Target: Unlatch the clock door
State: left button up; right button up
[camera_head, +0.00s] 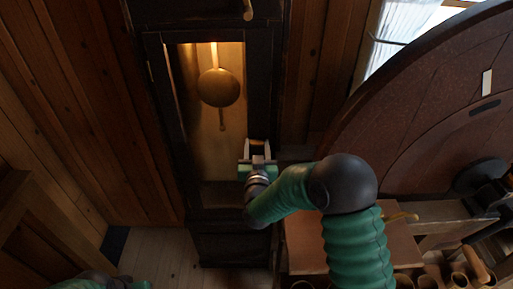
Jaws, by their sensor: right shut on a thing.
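The tall dark clock case (228,222) stands against the wood-panelled wall. Its glazed door (261,85) looks shut, with a brass pendulum (219,88) hanging behind the glass. My right gripper (257,150) is at the lower right side of the door, on its frame. It is shut on a small brownish piece there, which appears to be the door latch; the fingers hide most of it, so its turn cannot be told. Only a bit of my left arm shows at the bottom left edge; its gripper is out of view.
A brass handle (248,10) sits higher on the clock. A large round brown wheel-like piece (425,100) fills the right side. A wooden bench (305,247) with several turned wooden pieces is at the lower right. Floor at the left of the clock is clear.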

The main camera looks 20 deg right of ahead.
jog(key=shift+d+f+m+b, duration=0.1)
jog(key=shift+f+m+b, duration=0.1)
jog(key=shift+m+b, duration=0.35)
jog(key=m+b, duration=1.4)
jog(key=shift+f, duration=0.15)
jog(key=shift+m+b, duration=1.15)
jog(key=shift+b, duration=0.2)
jog(key=shift+r, duration=0.2)
jog(key=o, duration=1)
jog(key=shift+c, duration=0.2)
jog(key=o, duration=0.4)
jog(key=shift+r, duration=0.1)
